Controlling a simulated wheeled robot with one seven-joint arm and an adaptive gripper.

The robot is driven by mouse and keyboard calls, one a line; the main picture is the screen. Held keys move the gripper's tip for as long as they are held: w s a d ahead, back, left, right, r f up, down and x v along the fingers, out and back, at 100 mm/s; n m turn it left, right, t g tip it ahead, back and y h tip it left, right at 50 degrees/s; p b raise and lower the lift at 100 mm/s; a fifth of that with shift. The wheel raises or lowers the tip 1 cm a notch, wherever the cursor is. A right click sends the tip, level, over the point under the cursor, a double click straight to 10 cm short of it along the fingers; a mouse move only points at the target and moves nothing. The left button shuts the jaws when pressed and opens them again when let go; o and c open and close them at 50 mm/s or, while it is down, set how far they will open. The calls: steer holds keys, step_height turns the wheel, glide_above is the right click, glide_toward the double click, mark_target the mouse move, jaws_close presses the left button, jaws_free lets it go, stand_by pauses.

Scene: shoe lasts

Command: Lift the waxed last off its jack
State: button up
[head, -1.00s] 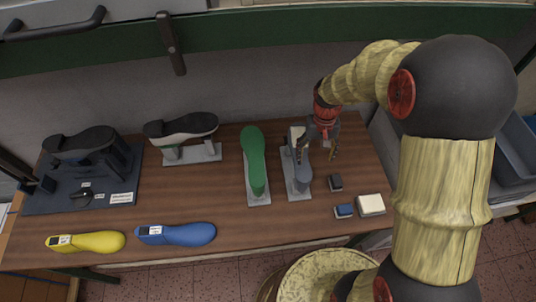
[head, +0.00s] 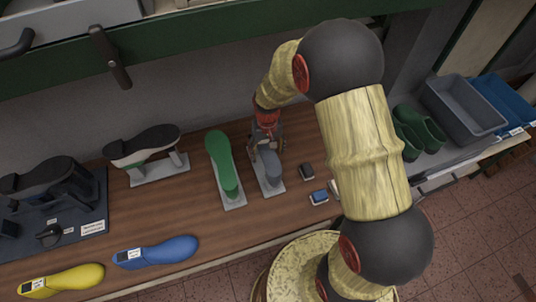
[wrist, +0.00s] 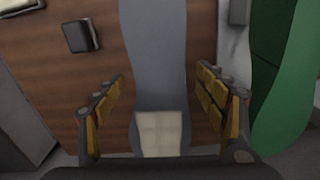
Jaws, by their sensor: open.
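A grey last (head: 270,172) with a pale cream patch (wrist: 160,133) at one end sits on a jack with a light grey base plate (head: 272,190). I take it for the waxed last, but no label shows. My gripper (head: 265,147) is over its far end. In the wrist view my gripper (wrist: 161,76) is open, with one finger on each side of the grey last (wrist: 155,50) and gaps showing. How deep the fingers reach beside it I cannot tell. My gripper hides part of the last in the head view.
A green last (head: 219,160) on its own jack stands close on the left. A dark block (head: 306,171) and a blue-topped block (head: 319,197) lie to the right. Yellow (head: 62,280) and blue (head: 156,252) lasts lie at the front left.

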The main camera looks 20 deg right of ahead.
steer(key=c, duration=0.3)
steer(key=c, duration=1.5)
jaws_close()
